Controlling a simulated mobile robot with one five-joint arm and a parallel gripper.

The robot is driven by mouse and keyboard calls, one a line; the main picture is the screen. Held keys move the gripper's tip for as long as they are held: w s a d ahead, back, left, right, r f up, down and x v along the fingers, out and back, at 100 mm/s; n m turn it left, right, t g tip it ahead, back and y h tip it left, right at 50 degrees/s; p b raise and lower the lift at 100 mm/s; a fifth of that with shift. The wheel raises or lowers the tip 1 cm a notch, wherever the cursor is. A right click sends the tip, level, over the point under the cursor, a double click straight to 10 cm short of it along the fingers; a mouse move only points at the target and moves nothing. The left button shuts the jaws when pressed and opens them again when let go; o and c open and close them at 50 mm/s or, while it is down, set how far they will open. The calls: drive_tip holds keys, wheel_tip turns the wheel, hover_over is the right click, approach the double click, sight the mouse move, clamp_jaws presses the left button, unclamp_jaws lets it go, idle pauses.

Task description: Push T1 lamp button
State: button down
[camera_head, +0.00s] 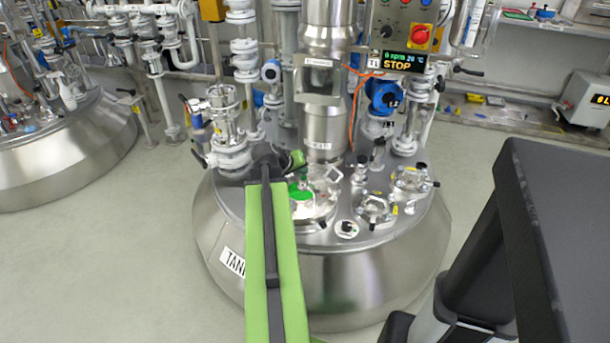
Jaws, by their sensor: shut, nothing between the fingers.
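The T1 label (373,63) is a small white tag left of a dark display (403,62) that reads STOP. A control panel (405,25) with small buttons, a black knob and a red switch is above it, cut by the top edge. I cannot tell which part is the lamp button. My green arm reaches over the steel tank (345,275). My gripper (297,166) is small and partly hidden at its far end, above the lid near a round glass port (303,192) that shows green. It looks shut and empty, well below and left of the panel.
Steel column (325,125), white valves (228,130), blue-faced instruments (383,97) and clamped ports (375,208) crowd the lid. An orange cable (357,100) hangs beside the column. Another tank (60,150) stands left. The grey floor (120,260) is clear between the tanks.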

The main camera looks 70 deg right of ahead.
sight(302, 178)
drive_tip(key=shift+f+b, duration=0.5)
drive_tip(key=shift+r, duration=0.15)
drive_tip(key=shift+r+p, duration=0.35)
drive_tip(key=shift+p, duration=0.15)
wheel_tip(302, 178, up, 6)
drive_tip(key=p, duration=0.6)
drive_tip(key=shift+r, duration=0.15)
